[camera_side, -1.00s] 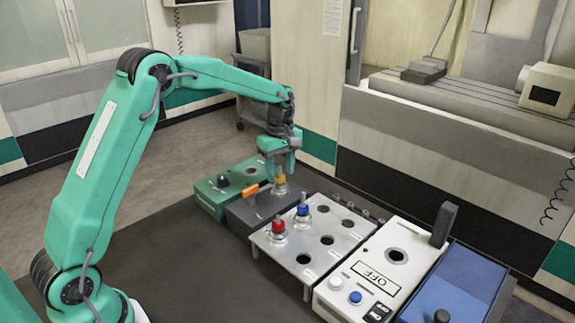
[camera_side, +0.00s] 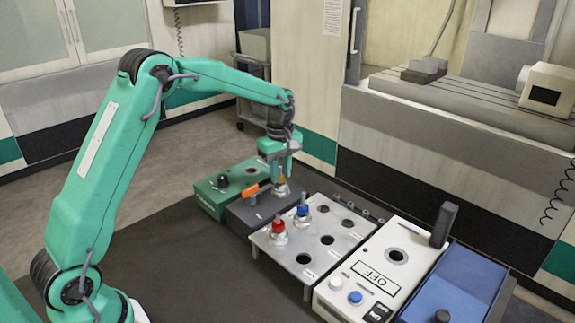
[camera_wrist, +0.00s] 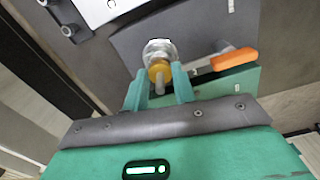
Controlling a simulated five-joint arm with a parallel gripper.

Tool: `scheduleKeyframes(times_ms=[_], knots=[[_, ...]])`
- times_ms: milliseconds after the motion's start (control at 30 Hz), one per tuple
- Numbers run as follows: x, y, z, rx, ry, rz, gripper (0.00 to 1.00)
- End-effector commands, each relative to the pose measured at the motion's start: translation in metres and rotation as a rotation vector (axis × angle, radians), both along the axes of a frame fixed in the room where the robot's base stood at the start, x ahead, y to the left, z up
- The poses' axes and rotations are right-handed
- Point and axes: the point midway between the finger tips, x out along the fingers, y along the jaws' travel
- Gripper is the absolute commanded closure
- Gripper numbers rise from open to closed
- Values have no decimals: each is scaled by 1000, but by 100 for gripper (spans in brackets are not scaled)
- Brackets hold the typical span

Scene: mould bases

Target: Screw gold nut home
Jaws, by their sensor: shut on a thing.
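The gold nut (camera_wrist: 157,70) sits at the top of a silver fitting (camera_wrist: 157,47), with a thin pin sticking out of its middle. In the side view the silver fitting (camera_side: 281,191) stands upright on a dark grey block (camera_side: 248,217) with an orange handle (camera_side: 250,198). My gripper (camera_wrist: 161,78) is shut on the gold nut, one finger on each side of it. In the side view my gripper (camera_side: 281,175) points down over the fitting and mostly hides the nut. The thread under the nut is not clearly visible.
A metal plate (camera_side: 303,241) with several holes stands in front, bearing a red-topped fitting (camera_side: 278,229) and a blue-topped one (camera_side: 302,212). A green box (camera_side: 213,198) is behind-left. A white box (camera_side: 372,262) reading OFF and a blue box (camera_side: 455,285) are right. The table's left is clear.

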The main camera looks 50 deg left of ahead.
Motion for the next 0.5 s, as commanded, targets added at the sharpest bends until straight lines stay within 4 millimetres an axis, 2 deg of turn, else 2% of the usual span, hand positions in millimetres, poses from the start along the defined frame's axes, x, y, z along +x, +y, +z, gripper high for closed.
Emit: scheduleKeyframes(times_ms=[267, 500], knots=[[0, 0, 1, 0, 0, -130, 96], [-1, 0, 1, 0, 0, -324, 96]])
